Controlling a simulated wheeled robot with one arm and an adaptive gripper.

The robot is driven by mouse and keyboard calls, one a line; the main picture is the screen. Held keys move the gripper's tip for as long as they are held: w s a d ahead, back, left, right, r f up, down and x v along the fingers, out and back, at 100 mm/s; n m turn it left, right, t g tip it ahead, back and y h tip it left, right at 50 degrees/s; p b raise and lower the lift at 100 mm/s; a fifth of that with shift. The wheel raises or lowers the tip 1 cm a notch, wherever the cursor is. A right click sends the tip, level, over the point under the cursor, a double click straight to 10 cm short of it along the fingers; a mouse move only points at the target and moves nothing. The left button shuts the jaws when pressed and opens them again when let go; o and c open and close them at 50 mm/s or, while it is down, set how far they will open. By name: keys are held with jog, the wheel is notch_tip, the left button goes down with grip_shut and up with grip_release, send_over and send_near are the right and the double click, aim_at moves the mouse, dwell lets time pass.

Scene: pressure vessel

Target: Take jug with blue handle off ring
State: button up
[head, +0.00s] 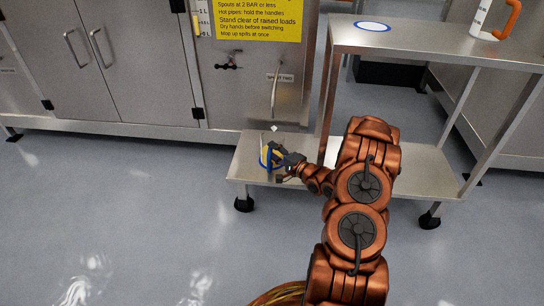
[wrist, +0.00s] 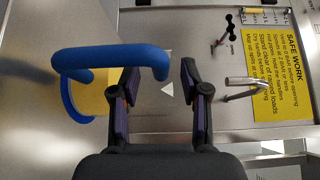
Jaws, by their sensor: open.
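The jug with the blue handle is at the left end of the cart's lower shelf, below the spout; its yellow part (head: 264,155) shows in the head view, the rest partly hidden by my gripper. In the wrist view the blue handle (wrist: 110,60) is large at upper left, with yellow (wrist: 92,100) beneath it. A blue curved edge (wrist: 70,102), apparently the ring, shows beside the yellow. My gripper (wrist: 158,75) is open; the handle's bent end shows between its fingertips. I cannot tell whether they touch. It also shows in the head view (head: 285,160).
The cart's upper shelf (head: 440,45) holds a white disc with a blue rim (head: 373,26) and a white jug with an orange handle (head: 493,20). A spout pipe (head: 275,92) and the steel vessel cabinet (head: 140,65) stand behind. A cart leg (head: 328,105) rises close to my arm.

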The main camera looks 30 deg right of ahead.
jog(key=shift+c, duration=0.3)
grip_shut()
dwell(0.5)
